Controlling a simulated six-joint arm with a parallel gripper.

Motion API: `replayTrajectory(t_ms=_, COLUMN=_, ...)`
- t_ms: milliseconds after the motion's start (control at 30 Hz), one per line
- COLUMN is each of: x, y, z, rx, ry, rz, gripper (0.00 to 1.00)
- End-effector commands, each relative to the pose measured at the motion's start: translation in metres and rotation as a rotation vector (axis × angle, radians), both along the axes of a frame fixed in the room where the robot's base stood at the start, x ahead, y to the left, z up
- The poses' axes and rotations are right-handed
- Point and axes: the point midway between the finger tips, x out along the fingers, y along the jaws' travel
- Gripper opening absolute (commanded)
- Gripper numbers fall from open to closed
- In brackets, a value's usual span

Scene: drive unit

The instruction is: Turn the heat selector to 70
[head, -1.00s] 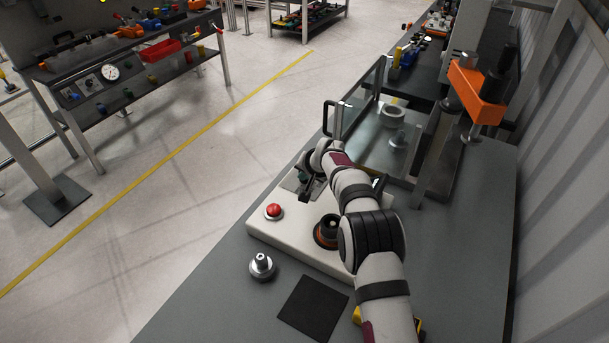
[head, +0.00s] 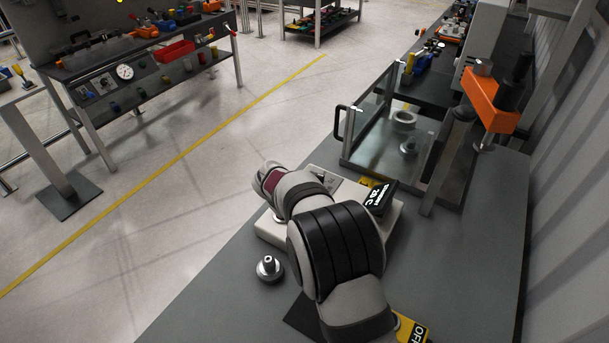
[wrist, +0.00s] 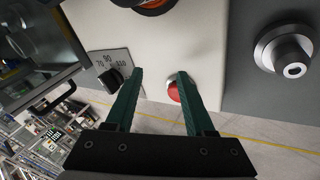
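The heat selector (wrist: 115,80) is a black knob on a grey plate, with 70, 90 and 110 marked around it, left of my fingers in the wrist view. I cannot tell exactly which mark its pointer faces. My gripper (wrist: 160,73) has two green fingers spread apart, with nothing between them but the pale control box and part of a red button (wrist: 173,92). The left finger shows close beside the knob, without clearly touching it.
A display (head: 379,197) reads 28 C. An orange-ringed control (wrist: 152,4) shows at the wrist view's top. A metal knob-like part (head: 268,268) stands on the bench, left of a dark mat (head: 298,318). A clear-walled press (head: 385,150) stands behind. A yellow OFF sign (head: 413,331) lies in front.

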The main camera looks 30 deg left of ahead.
Motion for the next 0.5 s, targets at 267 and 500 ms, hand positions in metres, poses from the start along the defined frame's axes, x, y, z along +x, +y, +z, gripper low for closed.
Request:
replayTrajectory(t_ms=267, x=0.001, y=-0.02, z=0.016, rx=-1.046, ry=-0.429, rz=1.031, gripper=0.88)
replayTrajectory(t_ms=500, x=-0.008, y=0.013, z=0.035, rx=-1.441, ry=-0.653, rz=1.377, gripper=0.88)
